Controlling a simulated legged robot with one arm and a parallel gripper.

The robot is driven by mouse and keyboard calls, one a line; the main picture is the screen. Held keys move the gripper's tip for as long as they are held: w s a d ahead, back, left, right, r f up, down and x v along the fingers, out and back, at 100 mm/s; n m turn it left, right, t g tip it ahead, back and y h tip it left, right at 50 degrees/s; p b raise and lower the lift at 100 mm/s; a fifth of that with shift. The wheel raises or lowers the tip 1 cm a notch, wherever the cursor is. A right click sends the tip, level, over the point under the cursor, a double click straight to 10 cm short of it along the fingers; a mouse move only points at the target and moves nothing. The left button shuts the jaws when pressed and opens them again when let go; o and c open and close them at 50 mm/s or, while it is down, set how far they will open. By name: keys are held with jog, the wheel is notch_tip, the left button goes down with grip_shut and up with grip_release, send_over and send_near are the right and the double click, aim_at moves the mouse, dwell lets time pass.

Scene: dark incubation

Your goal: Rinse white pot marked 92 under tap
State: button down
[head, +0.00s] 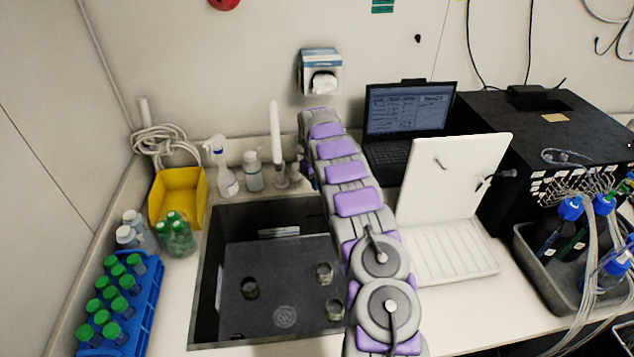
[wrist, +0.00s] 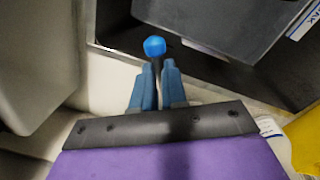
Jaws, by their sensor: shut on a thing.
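In the wrist view, my gripper (wrist: 158,88) has its two blue fingers closed around a dark stem topped by a round blue knob (wrist: 154,46). It is at the sink's edge, beside the pale counter. In the head view my arm bends down behind the sink and hides most of the gripper. The white upright tap (head: 276,135) stands at the sink's back edge, just left of my arm. No white pot marked 92 can be made out.
A spray bottle (head: 222,168) and a clear bottle (head: 253,171) stand left of the tap. A yellow tub (head: 178,197) and blue rack (head: 148,312) are further left.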

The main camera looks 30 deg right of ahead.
jog(key=shift+w+a+m+p, duration=0.1)
jog(key=shift+a+m+p, duration=0.4)
jog(key=shift+a+m, duration=0.7)
jog(key=c, duration=1.2)
grip_release()
jog(key=shift+o, duration=0.2)
jog(key=shift+r, duration=0.1)
notch_tip(320, 180, up, 17)
jog(key=a+p, duration=0.1)
jog(key=p, duration=0.1)
jog(key=shift+w, duration=0.15)
